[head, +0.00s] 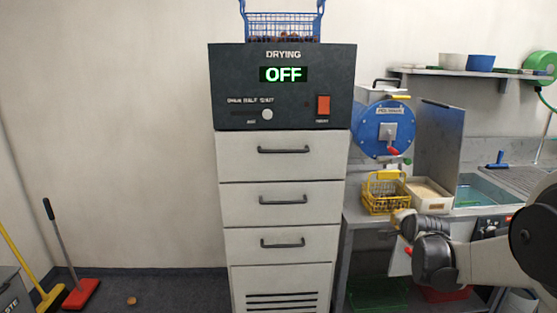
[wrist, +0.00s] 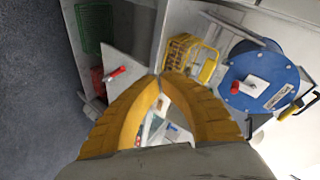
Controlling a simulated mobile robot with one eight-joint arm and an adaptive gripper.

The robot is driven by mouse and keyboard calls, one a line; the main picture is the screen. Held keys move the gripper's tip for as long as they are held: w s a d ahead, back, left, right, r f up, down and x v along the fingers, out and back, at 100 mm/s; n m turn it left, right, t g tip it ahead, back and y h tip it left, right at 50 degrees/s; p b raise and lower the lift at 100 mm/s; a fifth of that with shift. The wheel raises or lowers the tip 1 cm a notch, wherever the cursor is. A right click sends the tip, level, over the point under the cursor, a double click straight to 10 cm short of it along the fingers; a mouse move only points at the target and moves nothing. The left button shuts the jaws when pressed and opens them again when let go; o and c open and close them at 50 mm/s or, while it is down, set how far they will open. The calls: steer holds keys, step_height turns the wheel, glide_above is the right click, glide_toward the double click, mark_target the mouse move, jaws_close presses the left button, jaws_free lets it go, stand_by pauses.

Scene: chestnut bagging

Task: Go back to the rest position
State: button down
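My gripper (wrist: 159,77) shows in the wrist view with two curved yellow fingers. Their tips meet, and I see nothing held between them. A yellow wire basket (head: 385,193) stands on the bench beyond my arm and also shows just past the fingertips in the wrist view (wrist: 180,53). The blue round-fronted machine (head: 384,128) is behind it, and to the right in the wrist view (wrist: 262,80).
The drying cabinet (head: 282,165) has shut drawers, an OFF display and a blue basket (head: 282,25) on top. A pale tray (head: 428,195) and a sink (head: 483,190) lie near my arm. The floor before the cabinet's left is mostly clear.

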steer(key=s+a+r+n+g+y, duration=0.15)
steer(key=s+a+n, duration=0.45)
steer(key=s, duration=0.7)
steer(key=s+a+r+n+g+y, duration=0.1)
steer(key=s+a+r+n+g, duration=0.2)
steer(key=s+a, duration=0.8)
steer(key=s+f+n, duration=0.4)
steer(key=s+n, duration=0.1)
steer(key=s, duration=0.9)
steer(key=shift+a+n, duration=0.3)
steer(key=shift+a, duration=0.05)
steer(key=shift+w+r, duration=0.1)
steer(key=shift+w, duration=0.05)
